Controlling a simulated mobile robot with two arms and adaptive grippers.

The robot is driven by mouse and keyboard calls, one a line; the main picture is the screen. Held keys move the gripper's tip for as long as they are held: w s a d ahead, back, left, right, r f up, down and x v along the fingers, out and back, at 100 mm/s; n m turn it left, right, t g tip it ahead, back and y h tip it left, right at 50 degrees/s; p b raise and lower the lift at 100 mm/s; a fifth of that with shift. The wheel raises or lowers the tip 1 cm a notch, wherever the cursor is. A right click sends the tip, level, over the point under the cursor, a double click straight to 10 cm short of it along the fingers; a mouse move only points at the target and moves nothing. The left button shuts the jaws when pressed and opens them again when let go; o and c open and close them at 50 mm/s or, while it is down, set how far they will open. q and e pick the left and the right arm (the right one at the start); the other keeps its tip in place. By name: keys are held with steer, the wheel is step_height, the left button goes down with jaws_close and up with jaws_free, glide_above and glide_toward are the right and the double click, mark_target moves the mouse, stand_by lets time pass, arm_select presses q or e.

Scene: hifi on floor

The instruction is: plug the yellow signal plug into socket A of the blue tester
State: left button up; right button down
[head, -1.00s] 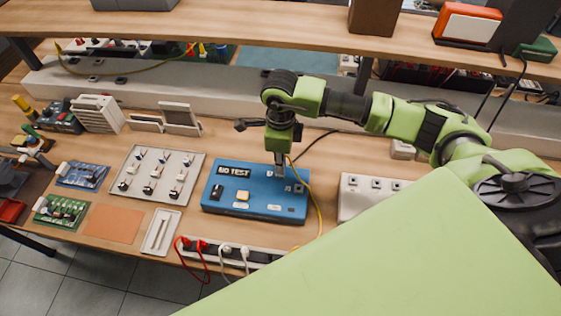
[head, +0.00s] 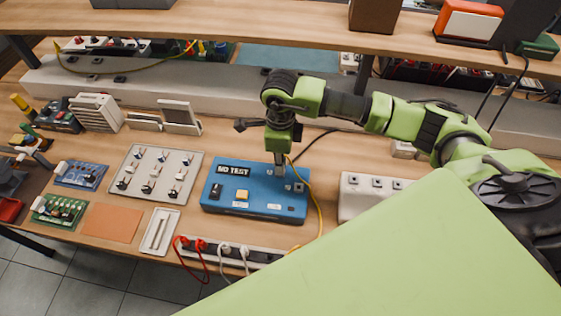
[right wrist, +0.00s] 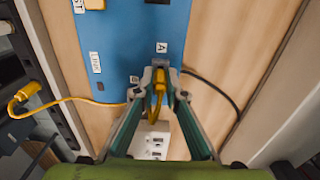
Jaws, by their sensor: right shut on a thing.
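The blue tester (head: 265,207) lies flat on the workbench, with a black switch and a square yellow button (head: 242,195) on its top. My right gripper (head: 281,168) points down over its right part and also shows in the right wrist view (right wrist: 160,82). It is shut on the yellow signal plug (right wrist: 158,88), whose cable (head: 319,210) hangs off to the right. The fingers hide socket A, so I cannot tell how deep the plug sits. My left gripper is out of view.
A white socket box (head: 358,203) stands right of the tester. A power strip (head: 215,249) with red and white plugs lies in front. A grey switch panel (head: 140,188) lies to the left. A shelf (head: 230,22) crosses above the back of the bench.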

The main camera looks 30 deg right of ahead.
steer(key=shift+f+b, duration=0.4)
stand_by(0.3)
steer(key=shift+f+b, duration=0.25)
steer(key=shift+b, duration=0.6)
stand_by(2.8)
steer(key=c, duration=2)
jaws_free()
steer(key=shift+r+p, duration=1.35)
steer(key=shift+r, duration=7.2)
